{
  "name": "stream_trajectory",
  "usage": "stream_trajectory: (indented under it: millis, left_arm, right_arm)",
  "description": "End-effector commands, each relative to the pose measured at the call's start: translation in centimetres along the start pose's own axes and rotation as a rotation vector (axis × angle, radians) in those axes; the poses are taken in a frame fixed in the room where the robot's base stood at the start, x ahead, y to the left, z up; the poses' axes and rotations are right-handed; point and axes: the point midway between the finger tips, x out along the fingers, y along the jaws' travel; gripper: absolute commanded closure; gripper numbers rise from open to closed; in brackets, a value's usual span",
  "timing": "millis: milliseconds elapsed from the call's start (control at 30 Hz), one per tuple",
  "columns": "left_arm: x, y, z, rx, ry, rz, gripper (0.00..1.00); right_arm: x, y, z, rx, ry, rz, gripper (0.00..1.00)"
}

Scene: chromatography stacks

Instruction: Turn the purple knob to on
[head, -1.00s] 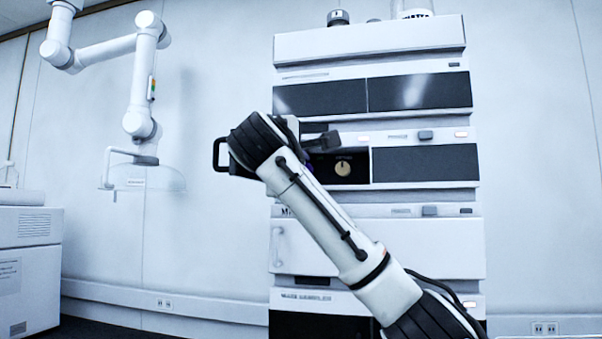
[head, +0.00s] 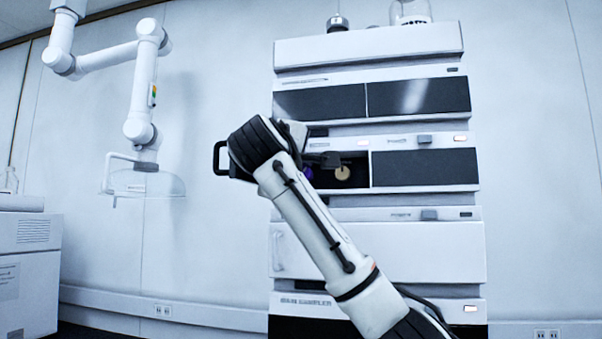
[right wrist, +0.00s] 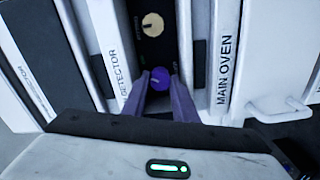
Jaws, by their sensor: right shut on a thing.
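The purple knob (right wrist: 160,78) sits in a dark recess of the instrument stack, beside the "DETECTOR" label in the right wrist view. In the head view only a small part of the knob (head: 307,174) shows past my right arm. My right gripper (right wrist: 160,86) is shut on the knob, with one finger on each side of it. A pale mark shows on the knob's face, but I cannot tell its exact setting. In the head view my right gripper (head: 322,159) is partly hidden by its wrist. My left gripper is not in view.
A cream knob (head: 342,173) sits in the same recess, close to the purple one. A dark panel (head: 424,166) lies right of the recess. A white door handle (right wrist: 280,106) juts out near the "MAIN OVEN" label. A white jointed arm with a clear hood (head: 147,183) hangs at left.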

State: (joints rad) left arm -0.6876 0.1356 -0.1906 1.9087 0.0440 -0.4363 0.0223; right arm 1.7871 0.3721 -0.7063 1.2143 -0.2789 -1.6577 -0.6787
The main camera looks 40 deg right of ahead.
Motion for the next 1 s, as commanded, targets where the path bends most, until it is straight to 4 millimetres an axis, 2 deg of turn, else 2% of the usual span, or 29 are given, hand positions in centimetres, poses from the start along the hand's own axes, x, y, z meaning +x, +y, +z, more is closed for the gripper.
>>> stream_trajectory:
  millis: [33,100,367,467,800,1000]
  left_arm:
    - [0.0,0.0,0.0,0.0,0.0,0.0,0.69]
    - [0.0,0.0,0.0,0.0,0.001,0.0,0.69]
    - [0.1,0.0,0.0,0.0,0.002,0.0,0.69]
    - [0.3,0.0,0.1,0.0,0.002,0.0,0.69]
    - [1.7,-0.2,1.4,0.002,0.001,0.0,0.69]
    - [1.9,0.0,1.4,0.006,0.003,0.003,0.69]
  right_arm:
    - [0.0,-0.2,0.1,0.001,-0.003,-0.006,0.73]
    - [0.0,-0.2,0.1,0.0,-0.003,-0.006,0.67]
    - [-0.1,-0.1,0.0,0.0,0.0,-0.003,0.67]
    - [-0.8,-0.2,0.0,0.001,0.001,-0.002,0.67]
    - [-7.1,-0.3,0.0,0.002,0.004,-0.002,0.67]
    - [-9.7,-0.2,0.0,0.001,0.0,-0.004,0.67]
